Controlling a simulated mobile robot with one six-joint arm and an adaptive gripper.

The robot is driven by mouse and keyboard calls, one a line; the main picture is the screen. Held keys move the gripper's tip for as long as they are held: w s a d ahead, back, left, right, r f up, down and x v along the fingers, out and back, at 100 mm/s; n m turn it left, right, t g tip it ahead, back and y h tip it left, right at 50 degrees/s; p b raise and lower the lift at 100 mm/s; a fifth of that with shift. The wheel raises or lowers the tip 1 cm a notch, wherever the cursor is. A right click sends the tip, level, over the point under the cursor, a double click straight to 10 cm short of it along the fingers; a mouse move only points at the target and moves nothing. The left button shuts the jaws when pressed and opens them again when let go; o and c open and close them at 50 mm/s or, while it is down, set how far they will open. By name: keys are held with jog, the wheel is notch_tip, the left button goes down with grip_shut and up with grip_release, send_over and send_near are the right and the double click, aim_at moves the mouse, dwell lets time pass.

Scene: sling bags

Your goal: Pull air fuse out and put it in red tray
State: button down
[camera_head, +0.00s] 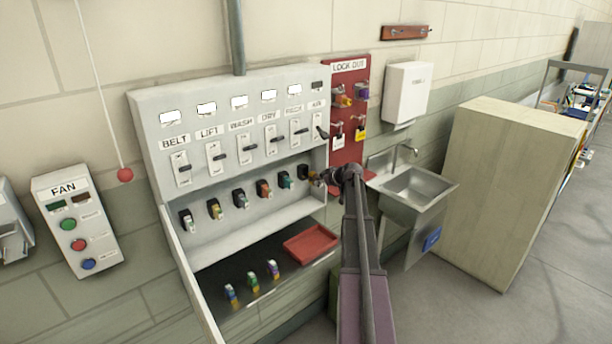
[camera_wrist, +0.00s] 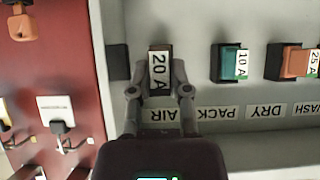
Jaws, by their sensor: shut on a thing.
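The air fuse (camera_wrist: 159,72) is a dark block with a white "20 A" label, above the AIR label (camera_wrist: 163,115) in the wrist view, where the lettering is upside down. My gripper (camera_wrist: 160,88) is shut on it, with a finger on each side. In the head view my gripper (camera_head: 325,177) is at the right end of the fuse row and partly hides the fuse. I cannot tell whether the fuse is still seated. The red tray (camera_head: 312,243) lies on the dark shelf below, and looks empty.
A teal fuse (camera_wrist: 230,62) and an orange fuse (camera_wrist: 290,62) sit beside the air fuse. Several loose fuses (camera_head: 252,281) stand on the shelf left of the tray. The red lockout board (camera_head: 350,100) and a sink (camera_head: 412,187) are to the right.

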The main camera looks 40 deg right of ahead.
jog(key=shift+s, duration=0.15)
jog(key=shift+s+d, duration=0.15)
jog(key=shift+s, duration=1.7)
jog(key=s+a+f+b, duration=0.7)
jog(key=f+b, duration=0.2)
jog(key=f, duration=0.1)
jog(key=s+a+f+b, duration=0.8)
jog(key=f+b, duration=0.1)
jog(key=b, duration=0.1)
jog(key=shift+s+f, duration=0.2)
jog(key=shift+f, duration=0.15)
jog(key=shift+a, duration=0.1)
jog(key=w+d, duration=0.2)
jog(key=w, duration=0.2)
jog(key=w+d+f+b, duration=0.1)
jog(key=w+d, duration=0.2)
jog(key=w, duration=0.1)
jog(key=w+d, duration=0.2)
jog(key=w, duration=0.2)
jog(key=shift+w+d+f+b, duration=0.2)
jog(key=shift+w+d+b, duration=0.1)
jog(key=shift+b, duration=0.1)
